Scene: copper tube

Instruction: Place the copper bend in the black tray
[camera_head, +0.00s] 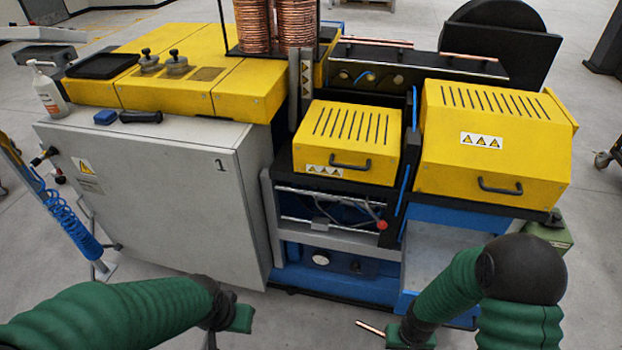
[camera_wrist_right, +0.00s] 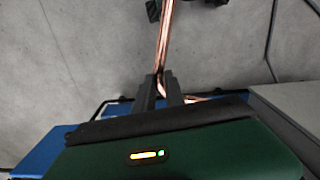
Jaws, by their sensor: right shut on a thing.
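The copper bend (camera_head: 370,328) shows as a short copper end left of my right gripper (camera_head: 392,335), low in the head view. In the right wrist view the copper (camera_wrist_right: 163,45) runs up from between the fingers of my right gripper (camera_wrist_right: 160,88), which is shut on it. A short copper piece also shows beside the fingers. My left gripper (camera_head: 213,340) is at the bottom of the head view, in front of the grey cabinet; its fingers are mostly cut off. The black tray (camera_head: 102,66) lies on the yellow machine top at the upper left, far from both grippers.
A grey cabinet (camera_head: 150,200) carries a spray bottle (camera_head: 48,92), a blue block (camera_head: 105,117) and a black handled item (camera_head: 140,117). Yellow covers (camera_head: 495,150) stand at the right. Copper coils (camera_head: 270,25) stand at the back. A blue coiled hose (camera_head: 70,215) hangs at the left.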

